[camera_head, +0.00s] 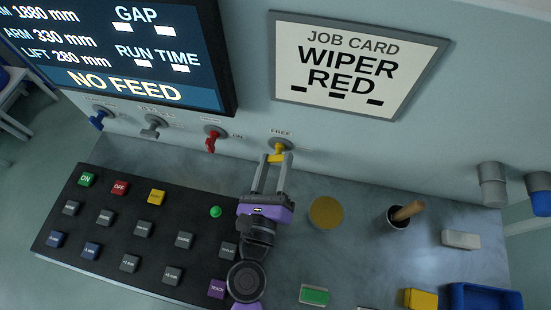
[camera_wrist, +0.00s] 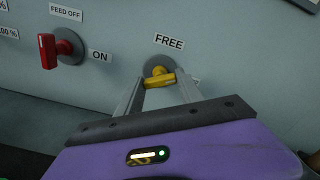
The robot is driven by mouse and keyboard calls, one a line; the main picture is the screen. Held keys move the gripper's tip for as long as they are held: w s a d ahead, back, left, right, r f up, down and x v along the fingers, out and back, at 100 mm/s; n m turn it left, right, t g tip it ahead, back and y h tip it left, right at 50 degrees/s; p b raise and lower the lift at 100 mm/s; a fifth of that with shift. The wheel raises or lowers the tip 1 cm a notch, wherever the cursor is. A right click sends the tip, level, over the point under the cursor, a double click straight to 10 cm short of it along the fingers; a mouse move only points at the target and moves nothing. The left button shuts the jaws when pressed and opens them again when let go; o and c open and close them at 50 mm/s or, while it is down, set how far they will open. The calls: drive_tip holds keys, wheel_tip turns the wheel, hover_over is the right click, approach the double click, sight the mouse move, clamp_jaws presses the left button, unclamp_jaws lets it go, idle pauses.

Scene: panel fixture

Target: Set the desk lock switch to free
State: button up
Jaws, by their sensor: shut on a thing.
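The desk lock switch is a yellow handle (camera_head: 283,149) on a round grey base on the wall panel, below a FREE label (camera_head: 281,133). In the wrist view the yellow handle (camera_wrist: 160,81) lies roughly sideways, across the picture, under the FREE label (camera_wrist: 169,40). A second label right of the base is mostly hidden by a finger. My gripper (camera_head: 277,156) reaches up to the switch from below, its two fingers shut on the yellow handle. In the wrist view my gripper (camera_wrist: 161,80) has one finger at each end of it.
A red switch (camera_head: 212,140), a grey one (camera_head: 152,129) and a blue one (camera_head: 100,119) sit left on the same wall. Below is a black button panel (camera_head: 125,220).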

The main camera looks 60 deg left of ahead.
drive_tip(key=n+p, duration=0.1)
drive_tip(key=n, duration=0.5)
drive_tip(key=shift+p, duration=0.4)
drive_tip(key=n+p, duration=0.1)
drive_tip(key=n, duration=0.5)
idle(0.3)
drive_tip(key=o, duration=1.4)
